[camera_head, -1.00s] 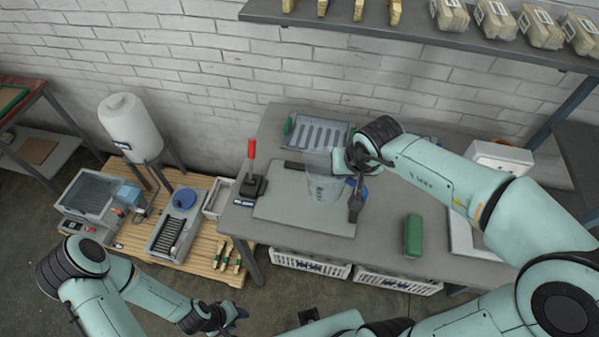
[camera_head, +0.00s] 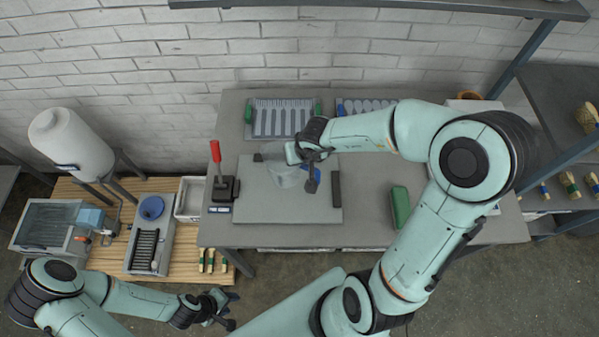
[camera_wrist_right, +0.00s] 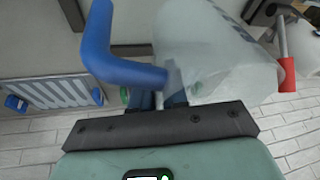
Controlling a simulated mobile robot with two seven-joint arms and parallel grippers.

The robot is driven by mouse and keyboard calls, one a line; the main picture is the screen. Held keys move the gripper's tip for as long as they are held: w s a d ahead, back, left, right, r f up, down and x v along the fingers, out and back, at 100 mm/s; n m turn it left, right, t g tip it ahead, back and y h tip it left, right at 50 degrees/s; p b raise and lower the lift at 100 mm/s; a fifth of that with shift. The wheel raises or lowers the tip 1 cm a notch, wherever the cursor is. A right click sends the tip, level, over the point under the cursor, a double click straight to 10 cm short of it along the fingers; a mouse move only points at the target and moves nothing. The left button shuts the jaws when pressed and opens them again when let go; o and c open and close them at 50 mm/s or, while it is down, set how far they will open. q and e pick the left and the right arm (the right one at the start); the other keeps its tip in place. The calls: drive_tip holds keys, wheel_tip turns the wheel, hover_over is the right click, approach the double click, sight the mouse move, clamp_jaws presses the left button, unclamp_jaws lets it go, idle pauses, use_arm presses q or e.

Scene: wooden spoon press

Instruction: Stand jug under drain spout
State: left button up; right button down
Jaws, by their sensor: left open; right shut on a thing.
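The translucent jug (camera_head: 284,172) with a blue handle is in my right gripper (camera_head: 312,160), over the grey mat on the bench. In the right wrist view the blue handle (camera_wrist_right: 125,65) and the clear jug body (camera_wrist_right: 215,60) are close to the jaws, and the fingertips are mostly hidden. My left gripper (camera_head: 222,306) is open and empty at the lower left, in front of the wooden pallet. A white tank (camera_head: 70,142) stands on legs at the left. I cannot make out its drain spout clearly.
A red-handled lever press (camera_head: 220,180) stands left of the mat (camera_head: 262,208). Slotted trays (camera_head: 280,122) lie at the back, and a green case (camera_head: 400,208) at the right.

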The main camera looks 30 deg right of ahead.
drive_tip(key=f+b, duration=0.1)
drive_tip(key=f, duration=0.1)
drive_tip(key=f+b, duration=0.2)
drive_tip(key=f, duration=0.1)
drive_tip(key=s+f+b, duration=0.1)
drive_tip(key=f, duration=0.1)
drive_tip(key=shift+f, duration=0.2)
drive_tip(key=shift+s, duration=0.15)
drive_tip(key=shift+r, duration=0.1)
drive_tip(key=shift+w, duration=0.3)
drive_tip(key=shift+f, duration=0.2)
use_arm(q)
drive_tip(key=s+f, duration=0.6)
drive_tip(key=shift+f+g, duration=0.3)
drive_tip(key=shift+f, duration=0.1)
use_arm(e)
drive_tip(key=c, duration=1.1)
unclamp_jaws()
drive_tip(key=shift+s, duration=0.15)
drive_tip(key=shift+c, duration=0.2)
drive_tip(key=shift+r, duration=0.1)
